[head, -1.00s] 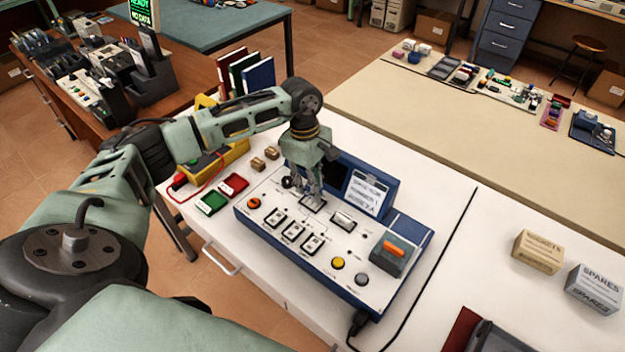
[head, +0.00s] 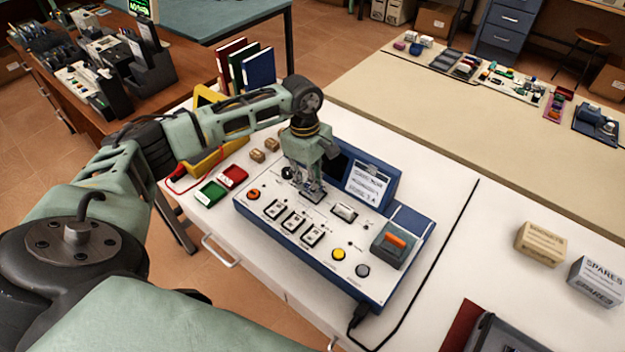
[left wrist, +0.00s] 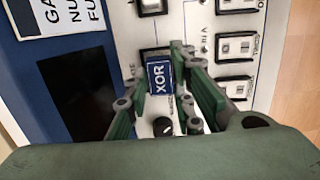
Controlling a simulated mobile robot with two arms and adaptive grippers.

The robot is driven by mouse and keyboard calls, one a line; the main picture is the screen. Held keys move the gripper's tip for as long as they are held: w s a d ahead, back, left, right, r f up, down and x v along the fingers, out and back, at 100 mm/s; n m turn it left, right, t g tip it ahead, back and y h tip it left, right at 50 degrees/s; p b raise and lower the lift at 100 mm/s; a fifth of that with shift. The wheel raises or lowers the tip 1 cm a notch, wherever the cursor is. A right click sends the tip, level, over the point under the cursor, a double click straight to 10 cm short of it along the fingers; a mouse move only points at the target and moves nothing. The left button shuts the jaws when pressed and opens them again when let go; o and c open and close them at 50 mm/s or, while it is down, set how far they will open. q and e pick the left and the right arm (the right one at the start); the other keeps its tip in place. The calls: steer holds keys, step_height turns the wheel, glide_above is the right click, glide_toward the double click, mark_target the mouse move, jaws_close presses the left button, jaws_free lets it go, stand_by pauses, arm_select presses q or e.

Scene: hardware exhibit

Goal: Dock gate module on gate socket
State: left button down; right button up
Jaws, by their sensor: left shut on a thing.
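A blue gate module (left wrist: 160,78) marked XOR is held between the fingers of my left gripper (left wrist: 172,85), which is shut on it. In the head view my left gripper (head: 312,192) points down at the middle of the white-faced, blue-sided console (head: 380,262). The module's tip is over or at the gate socket there; fingers and module cover most of the socket, so I cannot tell whether it is seated. My right gripper is not in view.
The console has several white switches (head: 293,221), a yellow button (head: 338,254), an orange rocker (head: 395,241) and a raised label card (head: 369,187). Red (head: 234,176) and green (head: 209,193) boxes lie left. A black cable (head: 425,270) runs right.

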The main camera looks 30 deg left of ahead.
mark_target(308, 182)
arm_select(q)
steer(key=shift+b, duration=0.3)
stand_by(0.7)
steer(key=shift+f+b, duration=0.6)
steer(key=shift+f, duration=0.1)
steer(key=c, duration=1.8)
jaws_free()
steer(key=shift+o, duration=0.2)
steer(key=shift+r, duration=0.1)
step_height(308, 182, up, 11)
steer(key=a+p, duration=0.1)
steer(key=p, duration=0.4)
steer(key=shift+a+p, duration=0.2)
steer(key=shift+p, duration=0.15)
